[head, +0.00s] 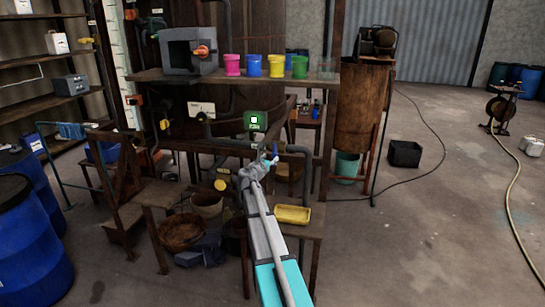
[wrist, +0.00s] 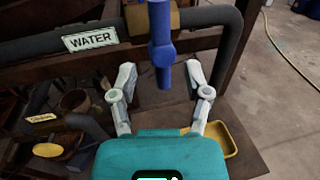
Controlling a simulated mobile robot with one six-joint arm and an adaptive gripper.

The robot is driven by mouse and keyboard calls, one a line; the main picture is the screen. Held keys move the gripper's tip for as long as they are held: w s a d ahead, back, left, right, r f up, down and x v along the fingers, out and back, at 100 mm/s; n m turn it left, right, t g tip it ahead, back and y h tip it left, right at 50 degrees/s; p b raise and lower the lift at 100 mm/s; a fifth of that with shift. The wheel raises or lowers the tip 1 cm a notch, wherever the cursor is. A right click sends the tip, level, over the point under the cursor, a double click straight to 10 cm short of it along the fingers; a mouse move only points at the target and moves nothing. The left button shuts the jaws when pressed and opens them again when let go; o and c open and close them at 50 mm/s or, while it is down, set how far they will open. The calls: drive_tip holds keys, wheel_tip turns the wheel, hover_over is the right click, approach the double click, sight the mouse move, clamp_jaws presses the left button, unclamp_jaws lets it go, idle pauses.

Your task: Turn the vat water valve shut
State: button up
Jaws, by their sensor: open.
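The water valve has a blue handle (wrist: 162,50) that hangs down from a brass-coloured body on a dark pipe (wrist: 205,16). A white WATER label (wrist: 90,39) is fixed to the left of it. In the wrist view my gripper (wrist: 160,82) is open, with one finger on each side of the handle's lower end. Gaps show between the handle and both fingers, so I see no contact. In the head view my gripper (head: 264,165) is at the pipework below the green display, and a small bit of the blue handle (head: 275,151) shows by its tip.
A yellow tray (head: 292,214) lies on the low bench below my arm. A green display (head: 255,122) is above the pipes. Coloured cups, including a pink one (head: 232,65), line the shelf above. Blue drums (head: 25,240) stand at left. Open floor lies to the right.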

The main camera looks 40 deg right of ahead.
drive_tip(key=v, duration=0.3)
drive_tip(key=shift+a, duration=0.1)
drive_tip(key=shift+a+f, duration=0.1)
idle(0.5)
drive_tip(key=s+a+f+m+g+y, duration=0.3)
drive_tip(key=s+a+f+m+y, duration=0.2)
drive_tip(key=a, duration=0.9)
drive_tip(key=s+a+f+m+g+y, duration=0.2)
drive_tip(key=s+a+f+m+y, duration=0.3)
drive_tip(key=s+a+m, duration=0.5)
drive_tip(key=s+a+f+m+g+y, duration=0.3)
drive_tip(key=s+a+f+m+y, duration=0.2)
drive_tip(key=a, duration=1.4)
drive_tip(key=s+f+m, duration=0.3)
drive_tip(key=s, duration=0.4)
drive_tip(key=shift+a+m+g, duration=0.3)
drive_tip(key=shift+w, duration=0.1)
